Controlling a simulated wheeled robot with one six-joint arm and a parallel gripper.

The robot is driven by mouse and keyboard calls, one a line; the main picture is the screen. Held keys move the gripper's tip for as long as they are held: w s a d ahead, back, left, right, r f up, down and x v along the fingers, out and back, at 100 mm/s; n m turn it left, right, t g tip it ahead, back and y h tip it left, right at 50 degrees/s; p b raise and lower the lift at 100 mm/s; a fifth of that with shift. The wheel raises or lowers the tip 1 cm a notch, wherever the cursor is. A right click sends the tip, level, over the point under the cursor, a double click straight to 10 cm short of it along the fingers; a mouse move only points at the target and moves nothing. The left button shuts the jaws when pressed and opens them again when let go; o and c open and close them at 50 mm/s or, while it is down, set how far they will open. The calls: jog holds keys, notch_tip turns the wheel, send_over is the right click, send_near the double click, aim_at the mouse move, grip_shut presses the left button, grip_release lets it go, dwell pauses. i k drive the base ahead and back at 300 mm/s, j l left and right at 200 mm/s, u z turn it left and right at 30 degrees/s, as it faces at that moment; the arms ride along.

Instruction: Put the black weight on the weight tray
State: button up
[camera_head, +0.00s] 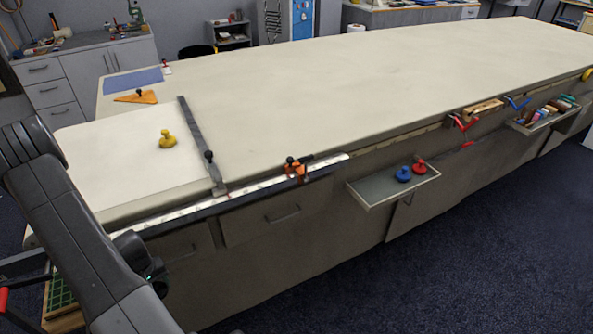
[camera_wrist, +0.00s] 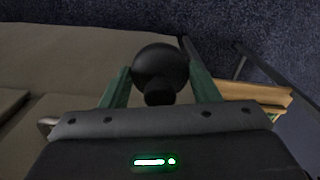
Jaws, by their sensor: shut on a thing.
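The black weight (camera_wrist: 160,72), with a round dark body and a knob, is between the green fingers of my gripper (camera_wrist: 157,66) in the wrist view. The fingers are shut on it. In the head view my arm fills the lower left, and I cannot make out the black weight there. The weight tray (camera_head: 366,197) is a shallow tray with a pale rim on the table's front side, right of centre. A blue weight (camera_head: 403,174) and a red weight (camera_head: 419,167) stand at its right part; its left part is bare.
A yellow weight (camera_head: 167,139) stands on a white sheet on the cloth table (camera_head: 330,90). A dark straightedge (camera_head: 200,143) and an orange clamp (camera_head: 295,169) lie between. A wooden box edge (camera_wrist: 250,90) is right of my gripper. Another tray (camera_head: 535,125) holds several coloured items.

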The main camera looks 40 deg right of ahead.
aim_at(367, 193)
jog(key=k+l, duration=0.1)
jog(key=l, duration=0.4)
jog(key=k+l, duration=0.15)
jog(key=l, duration=0.3)
jog(key=k+l, duration=0.1)
jog(key=l, duration=0.4)
jog(key=k+l, duration=0.1)
jog(key=l, duration=0.4)
jog(key=k+l, duration=0.1)
jog(key=l, duration=0.4)
jog(key=k+l, duration=0.15)
jog(key=l, duration=0.3)
